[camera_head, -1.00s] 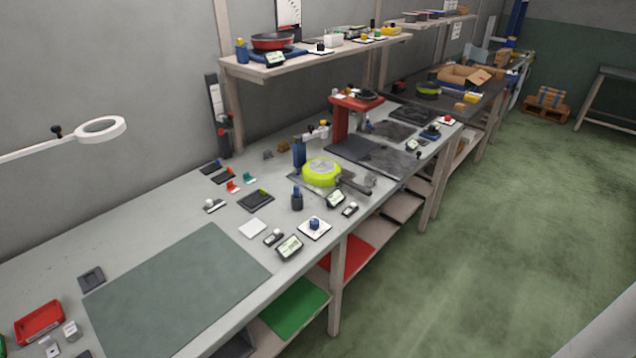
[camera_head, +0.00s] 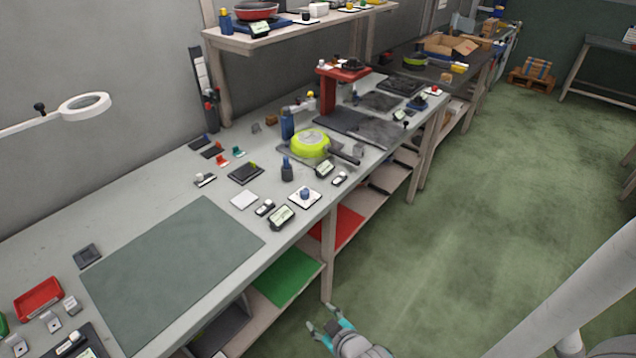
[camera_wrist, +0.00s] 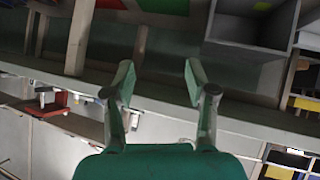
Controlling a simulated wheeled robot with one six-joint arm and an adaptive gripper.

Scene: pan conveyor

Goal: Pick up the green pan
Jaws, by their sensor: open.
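A lime-green pan (camera_head: 310,144) sits on the long workbench, in the middle of the head view. A paler grey disc shows on its top face, and its dark handle points to the lower right. My gripper (camera_head: 321,319) is at the bottom of the head view, in front of the bench and well apart from the pan. In the wrist view my gripper (camera_wrist: 160,84) has its two fingers spread with nothing between them. The pan cannot be made out in the wrist view.
A second lime-and-dark pan (camera_head: 414,62) lies on the far bench, and a red pan (camera_head: 256,11) on the upper shelf. A red stand (camera_head: 329,92) rises behind the green pan. Small devices line the bench front. The green floor (camera_head: 455,220) at right is clear.

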